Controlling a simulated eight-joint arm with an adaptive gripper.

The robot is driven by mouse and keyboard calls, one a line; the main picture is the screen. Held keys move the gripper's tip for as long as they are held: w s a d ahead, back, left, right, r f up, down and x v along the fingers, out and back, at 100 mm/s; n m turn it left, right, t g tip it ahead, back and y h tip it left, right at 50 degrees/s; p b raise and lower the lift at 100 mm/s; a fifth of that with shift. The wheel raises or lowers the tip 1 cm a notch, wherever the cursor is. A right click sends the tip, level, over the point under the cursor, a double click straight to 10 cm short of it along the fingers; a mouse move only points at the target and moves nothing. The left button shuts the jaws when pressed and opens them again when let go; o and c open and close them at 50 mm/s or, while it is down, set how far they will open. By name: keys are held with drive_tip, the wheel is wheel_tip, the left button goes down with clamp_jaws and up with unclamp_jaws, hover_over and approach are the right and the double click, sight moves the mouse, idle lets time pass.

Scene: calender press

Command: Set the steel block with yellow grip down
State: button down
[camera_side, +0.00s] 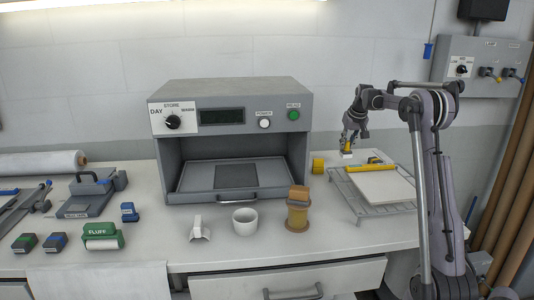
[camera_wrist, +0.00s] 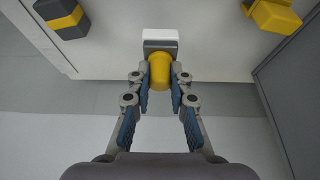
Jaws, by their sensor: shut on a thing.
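My gripper (camera_wrist: 160,78) is shut on the yellow grip (camera_wrist: 159,66) of the steel block in the wrist view. The block's grey part (camera_wrist: 160,45) and a white end (camera_wrist: 160,34) show just beyond the fingertips. In the side view my gripper (camera_side: 347,143) is at the back of the bench, near the back left corner of a wire rack. The small pale block (camera_side: 346,153) shows under the fingers. I cannot tell whether it touches the surface below.
The wire rack (camera_side: 346,187) carries a white board (camera_side: 384,187) and a yellow bar (camera_side: 370,167). A yellow piece (camera_side: 318,165) stands left of it. The grey press (camera_side: 230,92) is further left. A tan-topped amber piece (camera_side: 298,210) and white cup (camera_side: 245,222) stand in front.

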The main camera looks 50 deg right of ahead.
sight(348, 147)
drive_tip(key=shift+f, duration=1.85)
drive_tip(key=c, duration=1.2)
unclamp_jaws()
drive_tip(key=shift+f, duration=0.15)
drive_tip(key=v, duration=1.2)
drive_tip(key=shift+r, duration=0.2)
drive_tip(key=shift+a, duration=0.1)
